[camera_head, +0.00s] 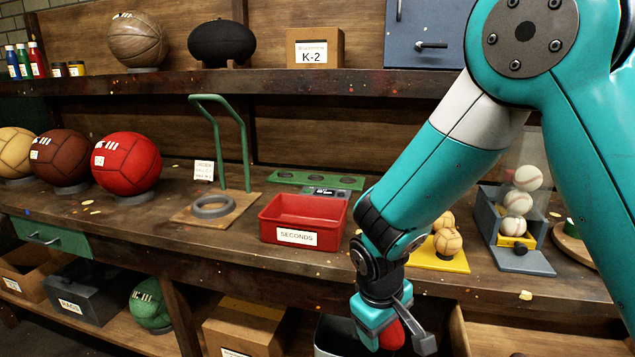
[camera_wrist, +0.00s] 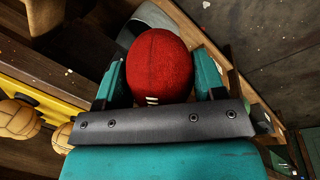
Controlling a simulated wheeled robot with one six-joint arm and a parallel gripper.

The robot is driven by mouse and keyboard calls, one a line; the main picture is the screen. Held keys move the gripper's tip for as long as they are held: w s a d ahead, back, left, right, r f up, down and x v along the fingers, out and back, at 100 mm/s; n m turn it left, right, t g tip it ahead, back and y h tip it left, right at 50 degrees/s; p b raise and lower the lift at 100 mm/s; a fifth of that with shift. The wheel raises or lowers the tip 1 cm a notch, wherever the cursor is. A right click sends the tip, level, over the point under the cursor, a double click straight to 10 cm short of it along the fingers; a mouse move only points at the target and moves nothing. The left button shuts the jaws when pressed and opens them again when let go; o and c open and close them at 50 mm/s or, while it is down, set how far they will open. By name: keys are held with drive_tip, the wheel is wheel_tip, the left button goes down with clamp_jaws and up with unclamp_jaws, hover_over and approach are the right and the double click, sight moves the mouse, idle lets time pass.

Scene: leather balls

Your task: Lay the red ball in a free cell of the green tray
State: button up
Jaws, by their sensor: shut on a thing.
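My gripper (camera_head: 385,325) is low in front of the bench's front edge, below the level of the worktop. It is shut on a small red ball (camera_head: 392,336), which is partly hidden by the jaws. In the wrist view the red ball (camera_wrist: 160,66) sits between the two teal fingers, with a seam and small white marks showing. The green tray (camera_head: 293,177) lies on the worktop behind the red bin, far up and left of my gripper. Its round cells look dark and empty; its front is partly hidden.
A red bin (camera_head: 302,210) labelled SECONDS stands before the tray. A green hoop stand (camera_head: 246,140) is left of it. Small tan balls on a yellow base (camera_head: 440,262) and a rack of white balls (camera_head: 517,200) stand right. A large red ball (camera_head: 127,163) sits left.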

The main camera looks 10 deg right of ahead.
drive_tip(key=shift+d, duration=0.1)
drive_tip(key=d+f+m+g+p, duration=0.1)
drive_tip(key=d+f+m+p, duration=0.4)
drive_tip(key=d, duration=0.5)
drive_tip(key=shift+f+p, duration=0.5)
drive_tip(key=shift+p, duration=0.1)
